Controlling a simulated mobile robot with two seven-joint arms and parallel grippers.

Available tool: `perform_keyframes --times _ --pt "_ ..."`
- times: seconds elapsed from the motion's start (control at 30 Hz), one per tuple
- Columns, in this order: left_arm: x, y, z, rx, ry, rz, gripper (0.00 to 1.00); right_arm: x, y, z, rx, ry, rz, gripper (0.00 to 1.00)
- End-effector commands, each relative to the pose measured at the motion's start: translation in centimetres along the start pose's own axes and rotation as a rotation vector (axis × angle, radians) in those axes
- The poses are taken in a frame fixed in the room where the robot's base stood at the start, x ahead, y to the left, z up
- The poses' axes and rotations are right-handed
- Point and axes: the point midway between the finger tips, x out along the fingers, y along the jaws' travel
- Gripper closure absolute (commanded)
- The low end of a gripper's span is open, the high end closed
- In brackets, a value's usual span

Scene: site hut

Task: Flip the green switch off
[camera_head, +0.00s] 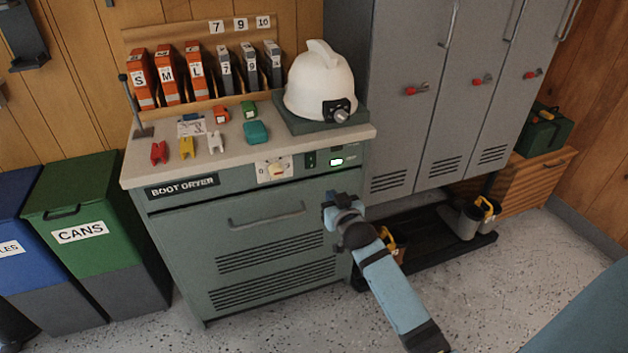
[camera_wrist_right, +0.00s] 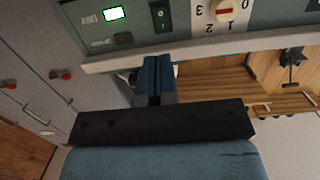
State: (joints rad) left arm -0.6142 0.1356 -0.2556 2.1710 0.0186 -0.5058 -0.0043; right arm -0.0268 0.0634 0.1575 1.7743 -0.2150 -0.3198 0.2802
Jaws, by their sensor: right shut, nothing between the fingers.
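The green switch (camera_head: 310,160) is a small dark green rocker on the front panel of the boot dryer (camera_head: 265,225). In the right wrist view the switch (camera_wrist_right: 160,17) shows at the top with small markings on it, just beyond my fingertips. To the right of the switch in the head view is a lit indicator (camera_head: 337,162), labelled DRY in the wrist view. My right gripper (camera_head: 332,203) is shut and empty, in front of the dryer, below and slightly right of the switch. In the wrist view its fingers (camera_wrist_right: 154,66) point at the panel, apart from the switch. My left gripper is not in view.
A dial (camera_head: 275,169) sits left of the switch. A white hard hat (camera_head: 318,80) and several small coloured items stand on the dryer top. Grey lockers (camera_head: 408,130) stand to the right, with a low black rack (camera_head: 440,255) before them. Green and blue bins stand left.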

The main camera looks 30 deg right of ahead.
Motion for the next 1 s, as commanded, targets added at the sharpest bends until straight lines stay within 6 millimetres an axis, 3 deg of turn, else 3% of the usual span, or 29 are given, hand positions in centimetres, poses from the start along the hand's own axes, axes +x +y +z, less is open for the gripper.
perform_keyframes --times 0.27,0.43,1.0 --pt "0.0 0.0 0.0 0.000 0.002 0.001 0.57 0.0 0.0 0.0 0.000 -0.001 -0.001 1.00" --pt "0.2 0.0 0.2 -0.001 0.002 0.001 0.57 1.2 0.0 0.1 0.000 0.000 -0.001 1.00" --pt "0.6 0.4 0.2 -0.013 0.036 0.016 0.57 12.1 0.0 0.1 -0.001 0.000 -0.001 1.00"
